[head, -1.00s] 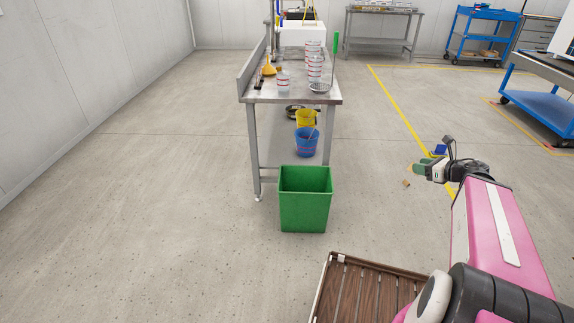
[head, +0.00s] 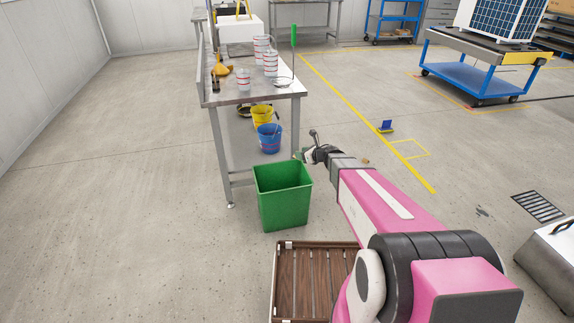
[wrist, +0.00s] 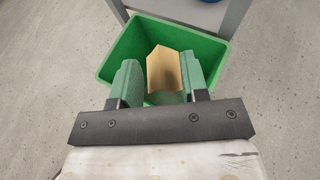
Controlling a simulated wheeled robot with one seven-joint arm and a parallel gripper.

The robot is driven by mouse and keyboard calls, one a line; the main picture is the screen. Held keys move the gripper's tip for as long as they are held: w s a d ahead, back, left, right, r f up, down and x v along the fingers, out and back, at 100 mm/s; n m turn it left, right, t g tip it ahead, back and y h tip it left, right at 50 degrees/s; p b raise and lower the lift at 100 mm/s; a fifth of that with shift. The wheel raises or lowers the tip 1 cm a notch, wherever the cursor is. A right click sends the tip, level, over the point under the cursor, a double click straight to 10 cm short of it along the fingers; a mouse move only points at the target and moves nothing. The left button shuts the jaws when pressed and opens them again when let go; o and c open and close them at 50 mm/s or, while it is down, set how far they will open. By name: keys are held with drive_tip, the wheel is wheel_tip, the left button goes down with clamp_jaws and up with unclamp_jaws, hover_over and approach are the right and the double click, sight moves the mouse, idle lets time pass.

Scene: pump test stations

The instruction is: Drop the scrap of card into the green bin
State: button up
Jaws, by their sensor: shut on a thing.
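The scrap of card (wrist: 165,70) is a tan, folded-looking piece between the two green fingers of my gripper (wrist: 160,76). My gripper is shut on it. In the wrist view the green bin (wrist: 217,48) lies below the fingers, and the card shows against its inside. In the head view the green bin (head: 283,208) stands upright on the floor at the near end of the steel bench. My gripper (head: 303,156) is by its upper right rim there, partly hidden by my arm. The card cannot be made out in the head view.
The steel bench (head: 262,93) carries beakers and a yellow funnel (head: 225,69). A blue bucket (head: 269,139) and a yellow bucket (head: 261,116) sit beneath it. A blue cart (head: 478,80) stands at the upper right. Floor left of the bin is clear.

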drive_tip(key=w+a+f, duration=0.2)
drive_tip(key=a+f, duration=0.1)
drive_tip(key=f, duration=0.5)
drive_tip(key=w+a+f, duration=0.2)
drive_tip(key=a+f, duration=0.2)
drive_tip(key=f, duration=0.3)
drive_tip(key=shift+f+m+t, duration=0.3)
drive_tip(key=shift+f, duration=0.05)
drive_tip(key=shift+w+a, duration=0.1)
drive_tip(key=o, duration=1)
drive_tip(key=shift+h, duration=0.3)
drive_tip(key=shift+c, duration=0.2)
drive_tip(key=v, duration=1.1)
drive_tip(key=shift+f, duration=0.1)
drive_tip(key=shift+w, duration=0.1)
